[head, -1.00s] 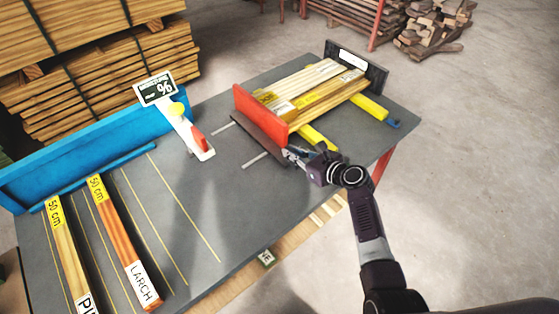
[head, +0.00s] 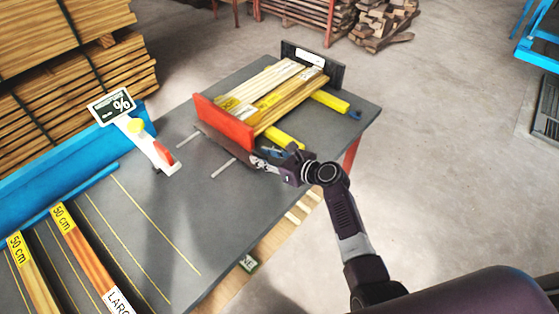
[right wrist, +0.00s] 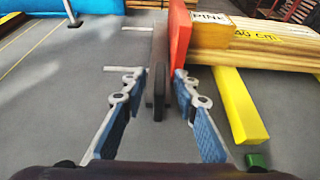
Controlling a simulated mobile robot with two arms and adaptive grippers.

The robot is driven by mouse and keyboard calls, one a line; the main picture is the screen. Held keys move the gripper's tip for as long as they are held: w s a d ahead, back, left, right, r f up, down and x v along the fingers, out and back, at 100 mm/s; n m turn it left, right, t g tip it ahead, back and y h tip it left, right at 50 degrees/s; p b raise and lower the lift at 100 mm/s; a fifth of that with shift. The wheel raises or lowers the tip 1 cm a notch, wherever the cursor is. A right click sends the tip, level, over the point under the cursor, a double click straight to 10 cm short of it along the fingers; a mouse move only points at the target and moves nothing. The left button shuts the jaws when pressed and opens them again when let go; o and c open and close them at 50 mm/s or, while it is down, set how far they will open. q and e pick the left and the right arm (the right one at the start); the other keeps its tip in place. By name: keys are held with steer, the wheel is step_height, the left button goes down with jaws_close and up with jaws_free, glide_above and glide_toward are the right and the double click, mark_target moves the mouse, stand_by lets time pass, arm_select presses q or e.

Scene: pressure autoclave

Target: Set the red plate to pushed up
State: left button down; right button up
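The red plate (head: 222,123) stands upright against the left ends of a stack of boards (head: 272,92) in the head view. In the right wrist view the red plate (right wrist: 180,45) is ahead, by the fingertips. A dark upright piece (right wrist: 158,92) attached along its left side sits between my fingers. My right gripper (head: 262,160) is at the plate's near end; in the wrist view my right gripper (right wrist: 160,85) is open, with a finger on each side of the dark piece and a gap visible on the left. I cannot tell whether the right finger touches the plate. My left gripper is not in view.
A black end plate (head: 312,64) stands beyond the boards. Yellow bars (head: 330,102) lie under them. A white tool with a red part (head: 150,145), a sign (head: 112,105) and a blue rail (head: 60,180) are left on the grey table (head: 160,215). The table's near middle is clear.

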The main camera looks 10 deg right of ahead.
steer(key=v, duration=1)
steer(key=shift+s, duration=0.15)
steer(key=shift+r, duration=0.1)
